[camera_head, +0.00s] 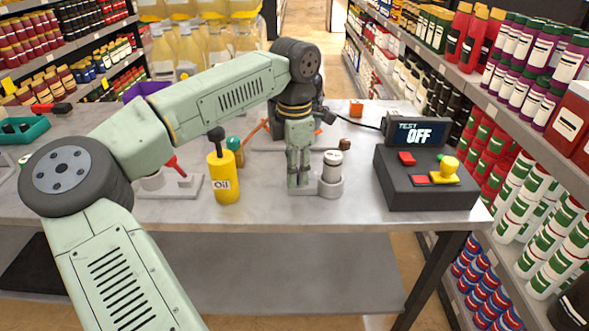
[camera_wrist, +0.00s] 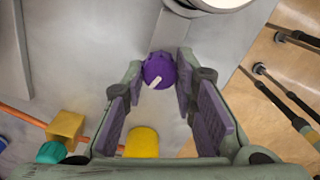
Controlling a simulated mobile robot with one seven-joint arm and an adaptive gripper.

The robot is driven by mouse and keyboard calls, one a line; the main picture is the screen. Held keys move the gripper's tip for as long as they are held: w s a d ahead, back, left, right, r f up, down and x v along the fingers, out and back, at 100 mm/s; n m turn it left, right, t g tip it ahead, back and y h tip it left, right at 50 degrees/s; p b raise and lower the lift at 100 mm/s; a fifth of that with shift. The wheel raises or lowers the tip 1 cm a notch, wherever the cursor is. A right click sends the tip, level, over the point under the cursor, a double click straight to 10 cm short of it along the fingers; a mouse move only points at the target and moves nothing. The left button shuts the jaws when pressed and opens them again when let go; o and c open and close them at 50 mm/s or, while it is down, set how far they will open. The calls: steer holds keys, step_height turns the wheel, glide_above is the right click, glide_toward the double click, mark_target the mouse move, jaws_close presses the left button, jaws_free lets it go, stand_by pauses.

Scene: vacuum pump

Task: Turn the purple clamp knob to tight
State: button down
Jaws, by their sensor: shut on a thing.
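The purple clamp knob (camera_wrist: 158,67) is between my fingertips in the wrist view, with a small white pointer mark on its near side. My gripper (camera_wrist: 160,72) is shut on the knob from above. In the head view my gripper (camera_head: 298,178) points straight down just left of a grey-white cylinder (camera_head: 332,168) on a grey base, and it hides the knob. The cylinder's rim also shows at the top of the wrist view (camera_wrist: 222,4). The knob's tight and loose markings cannot be made out.
A yellow oil bottle (camera_head: 226,182) stands left of my gripper. A dark control box (camera_head: 430,188) with yellow and red buttons stands at right; its display (camera_head: 418,131) reads TEST OFF. A red-handled fixture (camera_head: 180,180) sits further left. The table's front edge is close.

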steer(key=shift+m, duration=1)
steer(key=c, duration=1.3)
jaws_free()
step_height(320, 180, up, 12)
